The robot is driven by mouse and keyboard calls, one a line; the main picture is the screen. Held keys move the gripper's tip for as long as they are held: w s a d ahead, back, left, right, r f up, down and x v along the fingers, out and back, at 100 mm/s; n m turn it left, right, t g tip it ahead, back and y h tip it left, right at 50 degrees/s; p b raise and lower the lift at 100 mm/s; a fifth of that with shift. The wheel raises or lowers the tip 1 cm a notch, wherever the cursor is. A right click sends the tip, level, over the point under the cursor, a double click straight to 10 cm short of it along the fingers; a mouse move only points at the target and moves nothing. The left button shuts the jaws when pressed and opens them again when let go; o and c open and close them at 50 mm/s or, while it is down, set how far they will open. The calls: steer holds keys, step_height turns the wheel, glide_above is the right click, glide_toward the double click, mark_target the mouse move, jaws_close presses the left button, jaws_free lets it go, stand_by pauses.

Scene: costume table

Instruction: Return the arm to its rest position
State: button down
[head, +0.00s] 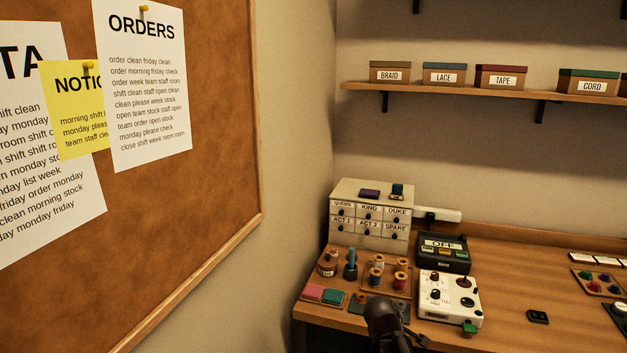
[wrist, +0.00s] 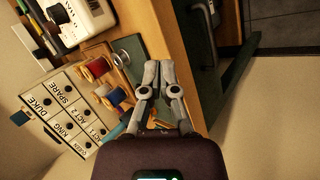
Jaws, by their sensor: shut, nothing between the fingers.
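My gripper (wrist: 158,76) shows in the wrist view with its two grey fingers together, shut and empty. Its fingertips appear over the front edge of the wooden table (wrist: 160,22), beside the thread spools (wrist: 114,96); the exact height above the table is hard to tell. In the head view a dark part of my arm shows at the bottom centre, in front of the spool tray (head: 388,290). The fingers cannot be made out there.
A drawer cabinet (head: 369,213) stands at the back left of the table. A white control box (head: 450,298) and a dark box reading OFF (head: 443,253) are right of the spools. A corkboard (head: 215,180) covers the left wall.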

steer(key=s+a+f+m+g+y, duration=0.3)
steer(key=s+a+m+g+y, duration=0.2)
steer(key=s+m, duration=0.4)
steer(key=shift+s+a+f+m+g+p, duration=0.2)
steer(key=shift+s+a+m+g+p, duration=0.3)
steer(key=shift+s, duration=1.4)
